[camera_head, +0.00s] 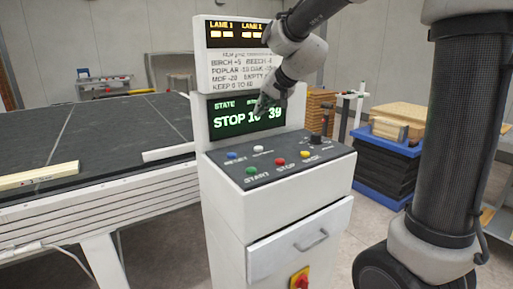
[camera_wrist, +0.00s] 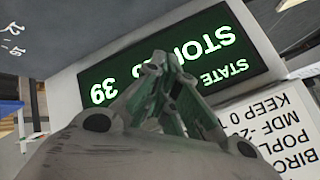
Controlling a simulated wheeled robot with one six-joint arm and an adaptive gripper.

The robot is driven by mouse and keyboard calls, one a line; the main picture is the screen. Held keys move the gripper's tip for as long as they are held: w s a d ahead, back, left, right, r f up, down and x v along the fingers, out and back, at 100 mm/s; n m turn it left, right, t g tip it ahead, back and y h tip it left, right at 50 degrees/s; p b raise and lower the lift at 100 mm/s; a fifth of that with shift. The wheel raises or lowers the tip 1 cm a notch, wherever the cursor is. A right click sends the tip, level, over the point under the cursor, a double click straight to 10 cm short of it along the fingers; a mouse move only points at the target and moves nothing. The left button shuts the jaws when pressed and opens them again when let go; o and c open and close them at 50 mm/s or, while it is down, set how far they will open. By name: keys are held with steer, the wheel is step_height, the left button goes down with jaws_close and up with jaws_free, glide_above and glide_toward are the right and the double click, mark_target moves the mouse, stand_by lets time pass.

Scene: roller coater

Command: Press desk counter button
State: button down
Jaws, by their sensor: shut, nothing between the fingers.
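The control desk has a sloped dark panel (camera_head: 278,180) with small coloured buttons. A white button (camera_head: 258,149) sits at the back of the panel, right of a blue button (camera_head: 232,155) labelled RESET. The white button's own label is too small to read. In front are a green START button (camera_head: 251,171), a red STOP button (camera_head: 280,162) and a yellow button (camera_head: 305,154). My gripper (camera_head: 262,104) is shut and empty, above the panel and in front of the green display. Its closed fingers (camera_wrist: 163,65) also show in the wrist view. No buttons can be made out there.
The upright display (camera_head: 230,105) reads STATE and STOP, with digits partly behind my gripper. A white sign (camera_head: 222,75) with wood names stands above it. A black knob (camera_head: 315,139) rises at the panel's back right. A dark roller table (camera_head: 100,130) lies left; stacked boards (camera_head: 400,115) stand right.

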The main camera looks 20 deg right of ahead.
steer(key=shift+f, duration=4.45)
steer(key=shift+f, duration=0.4)
steer(key=shift+s+f, duration=0.1)
steer(key=shift+f, duration=0.35)
steer(key=shift+r, duration=0.9)
steer(key=shift+r, duration=2.5)
